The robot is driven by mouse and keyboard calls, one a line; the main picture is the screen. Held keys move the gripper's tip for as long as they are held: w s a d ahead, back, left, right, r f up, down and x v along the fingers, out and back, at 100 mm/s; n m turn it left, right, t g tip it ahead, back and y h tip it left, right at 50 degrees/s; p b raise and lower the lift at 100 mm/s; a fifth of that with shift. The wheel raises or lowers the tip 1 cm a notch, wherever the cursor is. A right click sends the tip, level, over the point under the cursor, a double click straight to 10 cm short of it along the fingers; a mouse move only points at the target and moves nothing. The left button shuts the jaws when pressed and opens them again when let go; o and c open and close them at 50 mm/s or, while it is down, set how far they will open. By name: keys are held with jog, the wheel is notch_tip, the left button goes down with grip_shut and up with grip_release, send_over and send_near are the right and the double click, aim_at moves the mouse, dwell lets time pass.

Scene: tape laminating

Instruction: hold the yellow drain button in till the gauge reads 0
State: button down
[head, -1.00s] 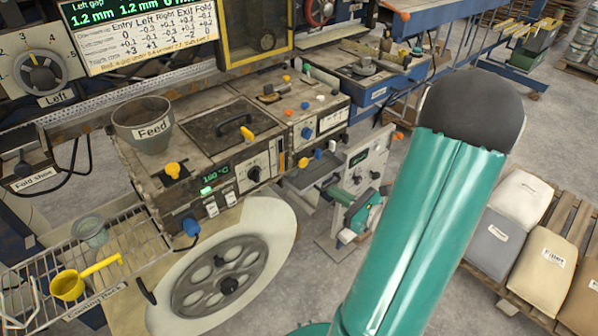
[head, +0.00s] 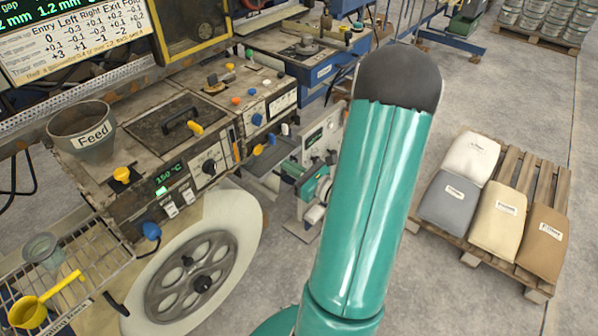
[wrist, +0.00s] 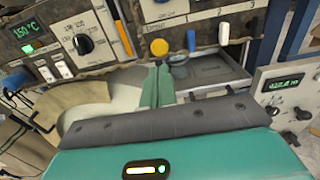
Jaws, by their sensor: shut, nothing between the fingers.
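A round yellow button (wrist: 159,47) sits on the machine's front in the wrist view, left of a blue one (wrist: 191,40) and a pale one (wrist: 224,33). The lettering near it is too small to read surely. The yellow button also shows in the head view (head: 258,150). My gripper (wrist: 159,66) is shut and empty, its teal fingertips just below the yellow button in the picture. I cannot tell whether they touch it. I cannot make out which readout is the drain gauge.
A grey tray (wrist: 215,80) lies right of the fingers. A unit with a lit display (wrist: 283,83) stands further right, its digits blurred. A 150 °C readout (wrist: 25,30) is at left. In the head view, a large reel (head: 192,277) and a sack pallet (head: 540,175) flank open floor.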

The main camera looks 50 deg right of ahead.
aim_at(259, 150)
jog(key=w, duration=0.8)
jog(key=shift+w+a+f, duration=0.1)
jog(key=shift+w+a, duration=0.05)
jog(key=shift+w, duration=0.1)
jog(key=shift+w+a, duration=0.1)
jog(key=shift+w, duration=0.75)
jog(key=shift+w+r, duration=0.2)
jog(key=shift+w, duration=0.05)
dwell(2.7)
